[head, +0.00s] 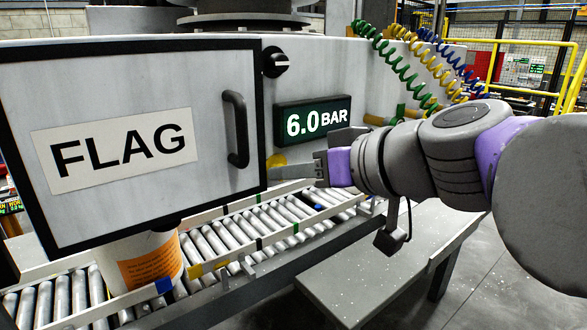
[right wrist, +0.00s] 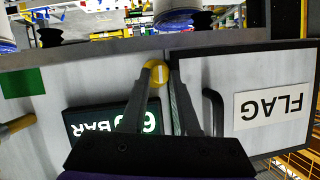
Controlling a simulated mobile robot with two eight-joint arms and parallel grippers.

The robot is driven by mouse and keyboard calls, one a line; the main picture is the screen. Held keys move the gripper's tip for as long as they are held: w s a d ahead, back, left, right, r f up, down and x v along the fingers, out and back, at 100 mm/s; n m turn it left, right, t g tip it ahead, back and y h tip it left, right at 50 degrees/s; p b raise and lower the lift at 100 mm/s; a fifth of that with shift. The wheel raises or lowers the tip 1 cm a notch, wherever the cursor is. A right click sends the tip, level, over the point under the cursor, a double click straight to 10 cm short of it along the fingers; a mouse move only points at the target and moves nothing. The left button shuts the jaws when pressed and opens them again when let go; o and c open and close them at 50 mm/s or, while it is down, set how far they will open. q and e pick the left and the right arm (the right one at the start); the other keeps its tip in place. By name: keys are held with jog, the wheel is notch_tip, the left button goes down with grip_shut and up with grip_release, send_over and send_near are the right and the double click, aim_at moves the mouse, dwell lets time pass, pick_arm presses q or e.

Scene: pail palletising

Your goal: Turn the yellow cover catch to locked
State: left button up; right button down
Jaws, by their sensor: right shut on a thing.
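The yellow cover catch (head: 277,160) sits on the machine's grey front, just right of the framed cover's lower right edge. The right wrist view, seen upside down, shows it as a round yellow knob (right wrist: 156,74) with a pale mark on its face. My right gripper (head: 271,172) reaches in from the right and is shut on the catch, its fingers hiding part of it. The cover (head: 215,75), labelled FLAG, appears closed, with a black handle (head: 236,128). My left gripper is not in view.
A green 6.0 BAR display (head: 312,120) and a black rotary knob (head: 275,62) are above the catch. A roller conveyor (head: 215,240) runs below, with a white pail (head: 140,262) under the cover. Coiled hoses (head: 400,65) hang behind my right arm.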

pick_arm(q)
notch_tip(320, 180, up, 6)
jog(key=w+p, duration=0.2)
jog(key=p, duration=0.2)
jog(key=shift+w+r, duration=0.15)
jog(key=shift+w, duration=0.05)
pick_arm(e)
jog(key=m+y, duration=0.2)
jog(key=m, duration=0.2)
jog(key=m+y, duration=0.2)
jog(key=m, duration=0.3)
jog(key=f+m+y, duration=0.1)
jog(key=m+y, duration=0.2)
jog(key=m, duration=0.1)
jog(key=shift+w+d+f+m, duration=0.1)
jog(key=shift+w+d+m, duration=0.2)
jog(key=shift+m, duration=0.1)
jog(key=c, duration=0.7)
grip_release()
jog(key=shift+o, duration=0.2)
jog(key=shift+s, duration=0.1)
